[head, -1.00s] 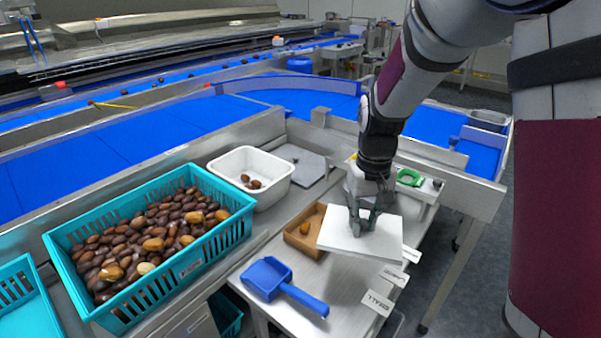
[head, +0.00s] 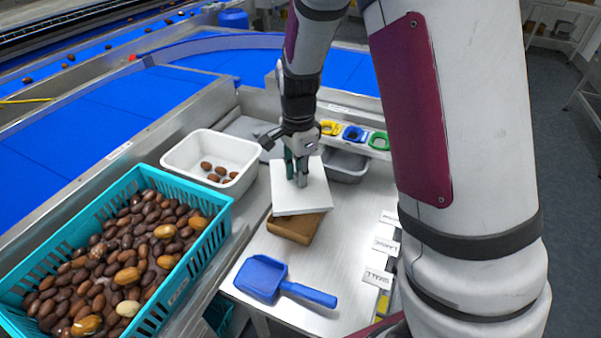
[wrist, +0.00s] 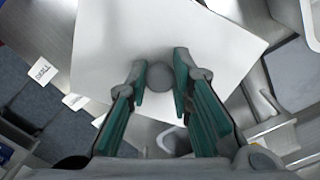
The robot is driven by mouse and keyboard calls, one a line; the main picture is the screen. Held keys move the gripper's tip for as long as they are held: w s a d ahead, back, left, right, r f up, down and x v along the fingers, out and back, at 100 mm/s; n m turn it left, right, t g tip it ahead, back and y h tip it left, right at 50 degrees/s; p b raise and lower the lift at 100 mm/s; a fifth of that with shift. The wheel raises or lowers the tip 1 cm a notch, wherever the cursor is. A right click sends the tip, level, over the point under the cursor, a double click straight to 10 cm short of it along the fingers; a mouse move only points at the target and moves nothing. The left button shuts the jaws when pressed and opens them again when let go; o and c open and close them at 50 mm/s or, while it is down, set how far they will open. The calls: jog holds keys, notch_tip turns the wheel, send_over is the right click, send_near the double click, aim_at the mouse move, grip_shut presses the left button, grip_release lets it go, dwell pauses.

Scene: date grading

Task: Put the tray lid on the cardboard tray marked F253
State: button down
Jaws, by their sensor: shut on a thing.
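The tray lid (head: 311,201) is a flat white square plate. My gripper (head: 297,172) is shut on the lid's knob from above. In the wrist view my gripper's green fingers (wrist: 160,80) stand on either side of the round grey knob (wrist: 160,78), and the lid (wrist: 150,30) fills the upper middle. The brown cardboard tray (head: 294,229) is under the lid, with its front part showing below the lid's near edge. The lid covers its inside, and I cannot tell whether the two touch. No F253 mark is readable.
A blue scoop (head: 262,280) lies in front on the metal table (head: 345,245). A white bin (head: 192,143) with several dates and a teal crate (head: 190,265) stand left. Label cards (head: 385,245) line the right edge. Coloured rings (head: 354,133) and a grey container (head: 345,166) are behind.

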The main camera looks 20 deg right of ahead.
jog(key=m, duration=0.4)
jog(key=m+p, duration=0.1)
jog(key=m, duration=0.1)
jog(key=shift+s+f, duration=0.3)
jog(key=shift+f, duration=0.05)
jog(key=shift+f+b, duration=2.15)
jog(key=shift+f, duration=1.05)
jog(key=shift+f, duration=0.75)
jog(key=c, duration=1.3)
grip_release()
jog(key=shift+c, duration=0.2)
jog(key=shift+o, duration=0.6)
jog(key=shift+o, duration=1.4)
jog(key=shift+r, duration=0.1)
